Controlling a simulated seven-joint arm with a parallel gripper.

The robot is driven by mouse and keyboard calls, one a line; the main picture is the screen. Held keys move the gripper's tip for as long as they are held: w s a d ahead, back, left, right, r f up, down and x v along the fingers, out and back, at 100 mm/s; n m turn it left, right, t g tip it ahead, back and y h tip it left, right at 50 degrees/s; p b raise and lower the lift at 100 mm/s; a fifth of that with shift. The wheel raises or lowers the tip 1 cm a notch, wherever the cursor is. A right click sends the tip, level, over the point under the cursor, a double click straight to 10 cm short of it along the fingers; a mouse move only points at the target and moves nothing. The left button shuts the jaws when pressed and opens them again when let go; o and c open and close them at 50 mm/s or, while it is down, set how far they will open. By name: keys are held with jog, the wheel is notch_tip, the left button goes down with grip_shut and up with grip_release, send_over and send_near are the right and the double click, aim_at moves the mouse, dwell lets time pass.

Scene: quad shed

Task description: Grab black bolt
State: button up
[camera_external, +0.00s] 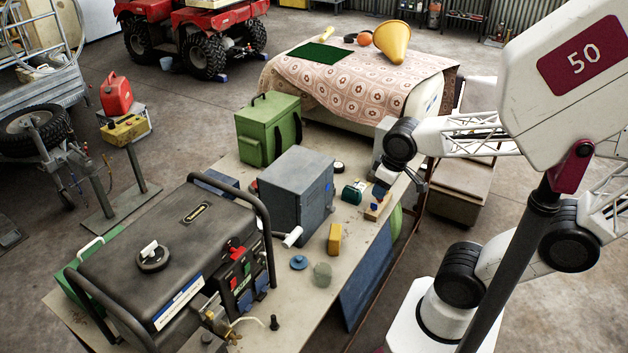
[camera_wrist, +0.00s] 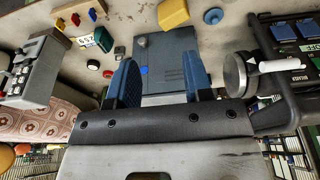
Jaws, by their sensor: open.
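A small black piece that looks like the black bolt (camera_external: 274,323) stands on the bench near its front edge, beside the generator's control panel. I cannot make it out in the wrist view. My gripper (camera_external: 381,190) is over the right side of the bench, well behind and to the right of the bolt. In the wrist view my gripper (camera_wrist: 156,75) shows two blue fingers spread apart with nothing held between them.
The black generator (camera_external: 150,250) fills the bench's left front. A grey metal box (camera_external: 297,200) stands between it and my gripper. A yellow block (camera_external: 334,238), a blue disc (camera_external: 299,262) and a greenish cylinder (camera_external: 322,275) sit on the bench. A green case (camera_external: 268,130) stands behind.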

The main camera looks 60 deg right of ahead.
jog(key=w+a+f+m+y, duration=0.2)
jog(key=a+f+m+y, duration=0.15)
jog(key=a, duration=0.45)
jog(key=w+a+f+m+g+y, duration=0.1)
jog(key=w+a+f+m+y, duration=0.2)
jog(key=a, duration=0.4)
jog(key=w+a+f+m+y, duration=0.1)
jog(key=a+f+m+y, duration=0.35)
jog(key=a, duration=0.35)
jog(key=w+a+f+m+t+y, duration=0.1)
jog(key=w+a+f+m+y, duration=0.1)
jog(key=a+f+m, duration=0.35)
jog(key=m+t, duration=0.3)
jog(key=m, duration=0.4)
send_near(274, 322)
jog(key=shift+w+a+f+n+h, duration=0.25)
jog(key=shift+w+a+f+h, duration=0.05)
jog(key=shift+w+a+h, duration=0.15)
jog(key=shift+x, duration=1.25)
jog(key=shift+w+a, duration=0.1)
